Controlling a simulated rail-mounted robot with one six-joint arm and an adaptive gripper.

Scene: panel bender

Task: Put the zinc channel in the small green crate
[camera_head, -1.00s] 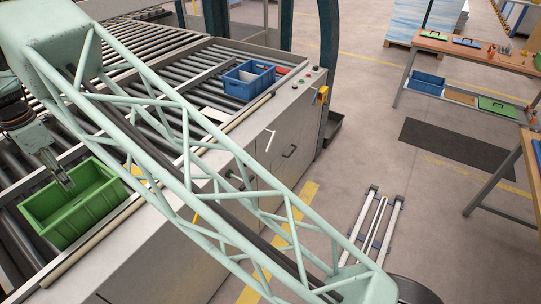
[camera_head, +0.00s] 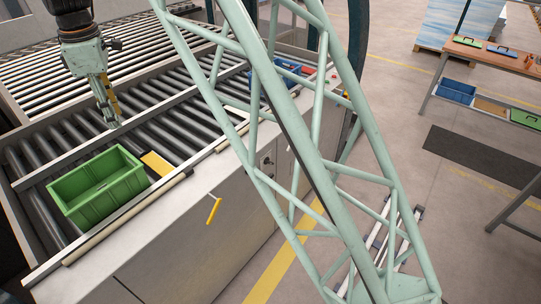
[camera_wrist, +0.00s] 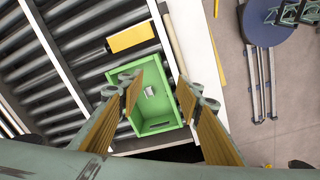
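The small green crate (camera_head: 128,181) stands on the roller conveyor, and it also shows in the wrist view (camera_wrist: 172,119). A small grey metal piece (camera_wrist: 150,91), which looks like the zinc channel, shows inside the crate's outline, near its middle. I cannot make it out in the head view, where the near wall hides part of the crate's inside. My gripper (camera_head: 112,123) is above the rollers, behind the crate and clear of it. In the wrist view my gripper (camera_wrist: 158,90) has its fingers wide apart, with no contact on the grey piece.
A yellow block (camera_head: 156,163) lies beside the crate. A blue crate (camera_head: 288,68) stands farther along the conveyor, partly behind my lattice arm. A yellow handle (camera_head: 213,210) sticks out from the white cabinet (camera_head: 170,240). A workbench (camera_head: 490,57) is at right, and the floor between is mostly clear.

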